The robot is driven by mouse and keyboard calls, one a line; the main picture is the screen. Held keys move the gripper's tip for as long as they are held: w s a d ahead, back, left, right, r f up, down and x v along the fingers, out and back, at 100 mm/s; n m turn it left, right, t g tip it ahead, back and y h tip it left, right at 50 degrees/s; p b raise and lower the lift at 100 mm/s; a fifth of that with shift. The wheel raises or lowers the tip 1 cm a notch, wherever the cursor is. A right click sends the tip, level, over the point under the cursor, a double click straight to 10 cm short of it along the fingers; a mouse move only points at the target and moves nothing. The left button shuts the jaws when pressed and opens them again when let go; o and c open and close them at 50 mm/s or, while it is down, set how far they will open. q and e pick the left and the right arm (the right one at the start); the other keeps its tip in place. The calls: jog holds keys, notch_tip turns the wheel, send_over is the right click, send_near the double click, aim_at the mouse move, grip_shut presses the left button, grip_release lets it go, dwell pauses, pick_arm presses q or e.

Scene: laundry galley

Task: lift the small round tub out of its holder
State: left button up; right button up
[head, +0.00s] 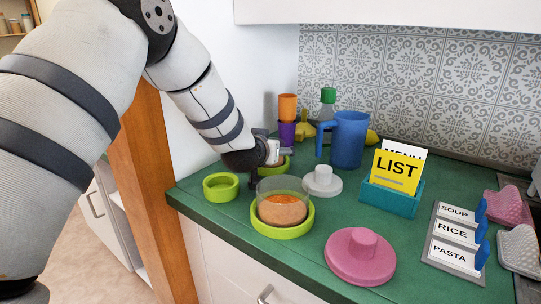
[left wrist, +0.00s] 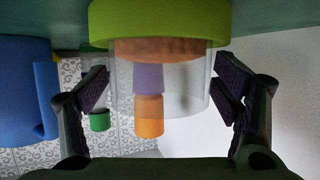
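The small round tub is clear with orange-brown contents (head: 273,163). It sits in a lime green ring holder (head: 286,167) towards the back of the counter, mostly hidden by my left gripper (head: 268,152). In the left wrist view, which is upside down, the tub (left wrist: 190,95) hangs below its lime holder (left wrist: 160,22). My left gripper (left wrist: 163,95) is open, with one finger to each side of the tub. A gap shows at the left finger; contact at the right one cannot be told. My right gripper is not in view.
A larger clear tub (head: 283,208) in a lime ring stands in front. An empty lime ring (head: 221,187) is left. A grey lid (head: 322,182), pink lid (head: 360,257), blue jug (head: 349,140), stacked cups (head: 287,107) and teal list holder (head: 390,199) stand around.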

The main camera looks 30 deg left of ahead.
pick_arm(q)
jog(key=c, duration=1.3)
jog(key=shift+r+p, duration=0.45)
jog(key=shift+r, duration=2.05)
